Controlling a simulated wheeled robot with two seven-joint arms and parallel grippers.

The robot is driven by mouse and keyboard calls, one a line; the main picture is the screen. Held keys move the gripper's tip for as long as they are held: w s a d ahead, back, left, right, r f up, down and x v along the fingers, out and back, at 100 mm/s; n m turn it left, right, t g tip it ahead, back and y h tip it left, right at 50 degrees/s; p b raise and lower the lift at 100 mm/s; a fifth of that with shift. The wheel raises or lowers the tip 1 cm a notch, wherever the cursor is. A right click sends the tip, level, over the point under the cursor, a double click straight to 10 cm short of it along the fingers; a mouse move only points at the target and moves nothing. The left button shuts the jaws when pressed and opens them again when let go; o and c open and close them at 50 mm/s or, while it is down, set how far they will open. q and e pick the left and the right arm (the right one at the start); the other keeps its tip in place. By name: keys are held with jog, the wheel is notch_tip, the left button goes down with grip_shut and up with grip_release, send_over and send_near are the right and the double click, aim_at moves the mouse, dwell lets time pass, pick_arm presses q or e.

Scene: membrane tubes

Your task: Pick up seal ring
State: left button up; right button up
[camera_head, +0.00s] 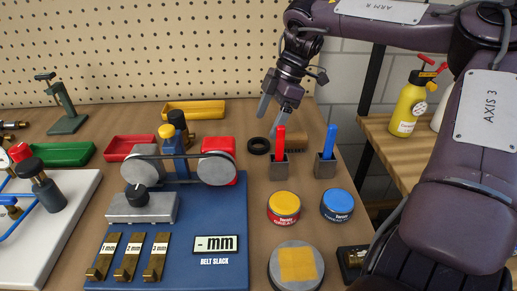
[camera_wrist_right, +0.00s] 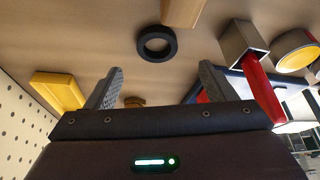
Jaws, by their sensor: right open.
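The seal ring (camera_head: 249,147) is a small black ring lying flat on the wooden table, left of the red-handled holder. It also shows in the right wrist view (camera_wrist_right: 157,57), beyond the fingertips and near the middle between them. My right gripper (camera_head: 272,112) is open and empty, pointing down above the table just behind and above the ring. Both its fingers show in the right wrist view (camera_wrist_right: 161,72), apart from the ring. My left gripper is not in view.
A square holder with a red handle (camera_head: 280,142) and one with a blue handle (camera_head: 330,142) stand right of the ring, with a wooden block (camera_head: 296,142) near them. The blue belt rig (camera_head: 230,215) is to the left. A yellow tray (camera_head: 195,108) lies by the pegboard.

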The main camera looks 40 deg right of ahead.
aim_at(260, 143)
jog(key=x, duration=0.5)
jog(key=shift+d+f, duration=0.1)
jog(key=shift+d, duration=0.3)
jog(key=shift+w+a+f, duration=0.1)
jog(key=shift+a+f, duration=0.1)
jog(key=shift+f, duration=0.3)
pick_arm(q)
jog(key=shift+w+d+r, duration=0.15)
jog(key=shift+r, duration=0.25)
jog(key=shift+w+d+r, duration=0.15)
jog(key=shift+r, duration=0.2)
pick_arm(e)
jog(key=c, duration=1.1)
jog(key=shift+o, duration=0.2)
jog(key=shift+r, duration=0.1)
